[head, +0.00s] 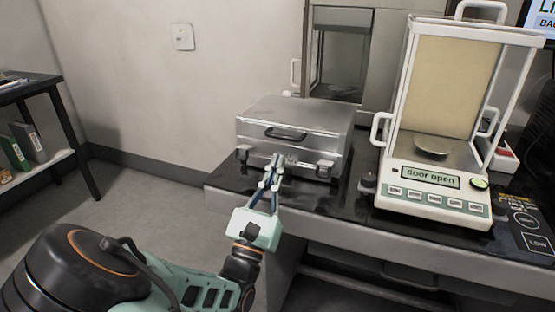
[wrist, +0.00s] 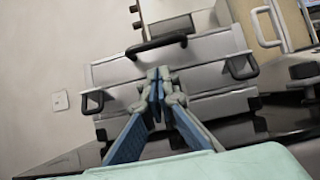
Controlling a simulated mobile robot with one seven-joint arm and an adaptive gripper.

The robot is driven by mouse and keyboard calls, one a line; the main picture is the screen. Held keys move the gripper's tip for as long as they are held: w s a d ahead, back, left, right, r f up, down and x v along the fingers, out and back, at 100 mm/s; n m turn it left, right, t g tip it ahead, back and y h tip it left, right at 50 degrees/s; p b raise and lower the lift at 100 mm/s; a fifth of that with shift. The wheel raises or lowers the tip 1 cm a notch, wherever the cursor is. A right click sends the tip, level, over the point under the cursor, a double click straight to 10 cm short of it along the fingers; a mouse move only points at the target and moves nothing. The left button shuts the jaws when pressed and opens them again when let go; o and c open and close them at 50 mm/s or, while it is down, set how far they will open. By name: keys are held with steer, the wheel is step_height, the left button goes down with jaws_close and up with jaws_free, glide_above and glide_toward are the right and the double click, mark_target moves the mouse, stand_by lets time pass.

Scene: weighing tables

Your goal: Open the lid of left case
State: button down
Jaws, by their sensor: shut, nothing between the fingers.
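The silver metal case (head: 310,118) sits on the dark tabletop in the head view, with its lid down. A black handle (head: 286,133) is on the upper part, and latches (head: 325,168) are at the front corners. The case also shows in the wrist view (wrist: 215,72), with its handle (wrist: 156,45) beyond my fingertips. My gripper (head: 277,160) is shut and empty in front of the case, by the middle of its front face. Its fingers (wrist: 156,76) hide part of that front. I cannot tell whether the fingertips touch the case.
A weighing balance (head: 432,182) with a glass housing stands right of the case; its display reads "door open". A small dark knob (head: 368,182) is between them. A glass-fronted cabinet (head: 340,55) is behind the case. A shelf unit (head: 40,95) stands far left, with open floor before it.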

steer(key=shift+w+r, duration=0.15)
steer(key=shift+r, duration=0.55)
steer(key=shift+w+r, duration=0.1)
steer(key=shift+r, duration=0.6)
steer(key=shift+r, duration=0.15)
steer(key=r+p, duration=0.1)
steer(key=p, duration=0.1)
steer(key=shift+r+g+p, duration=0.1)
steer(key=shift+g+p, duration=0.2)
